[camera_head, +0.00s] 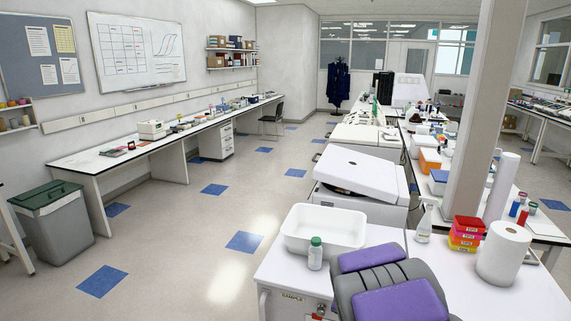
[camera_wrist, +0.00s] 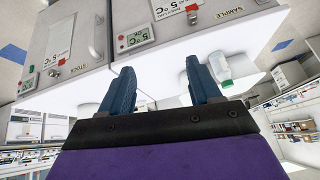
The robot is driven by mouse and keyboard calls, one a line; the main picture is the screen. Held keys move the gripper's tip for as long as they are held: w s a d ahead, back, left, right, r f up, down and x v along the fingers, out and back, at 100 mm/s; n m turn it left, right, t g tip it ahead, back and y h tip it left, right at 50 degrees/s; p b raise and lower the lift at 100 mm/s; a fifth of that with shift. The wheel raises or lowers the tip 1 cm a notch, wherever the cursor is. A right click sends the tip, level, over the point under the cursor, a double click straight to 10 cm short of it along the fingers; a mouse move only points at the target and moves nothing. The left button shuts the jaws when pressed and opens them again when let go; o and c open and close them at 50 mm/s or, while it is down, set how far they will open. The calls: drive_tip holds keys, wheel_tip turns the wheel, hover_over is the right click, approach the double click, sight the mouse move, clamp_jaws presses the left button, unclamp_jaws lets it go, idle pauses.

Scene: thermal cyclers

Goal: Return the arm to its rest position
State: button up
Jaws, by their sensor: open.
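My gripper (camera_wrist: 158,88) shows in the wrist view with its two blue fingers apart and nothing between them. Behind the fingers are the bench edge and fridge fronts, seen at a steep tilt. In the head view my purple and grey arm (camera_head: 395,290) is folded at the bottom centre, in front of the white bench (camera_head: 465,280). My fingers cannot be made out clearly there. A white bottle with a green cap (camera_head: 315,253) stands on the bench left of my arm. It also shows in the wrist view (camera_wrist: 219,70), beyond the right finger.
A white tub (camera_head: 322,230) stands behind the bottle. A paper roll (camera_head: 503,253), stacked coloured boxes (camera_head: 466,233) and a spray bottle (camera_head: 424,222) stand right of my arm. A pillar (camera_head: 482,110) rises behind them. Below the bench is a fridge labelled SAMPLE (camera_head: 292,306). The aisle floor (camera_head: 190,255) at left is clear.

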drive_tip(key=s+a+r+n+g, duration=0.1)
drive_tip(key=s+r+g, duration=0.1)
drive_tip(key=s, duration=1.1)
drive_tip(key=s+a+r+n+g+y, duration=0.1)
drive_tip(key=s+r, duration=0.4)
drive_tip(key=s, duration=0.9)
drive_tip(key=s+a+r+n+g, duration=0.1)
drive_tip(key=s+r+n+g, duration=0.2)
drive_tip(key=s, duration=1.1)
drive_tip(key=shift+a+r+g+y+b, duration=0.3)
drive_tip(key=shift+g+y+b, duration=0.1)
drive_tip(key=shift+g, duration=0.5)
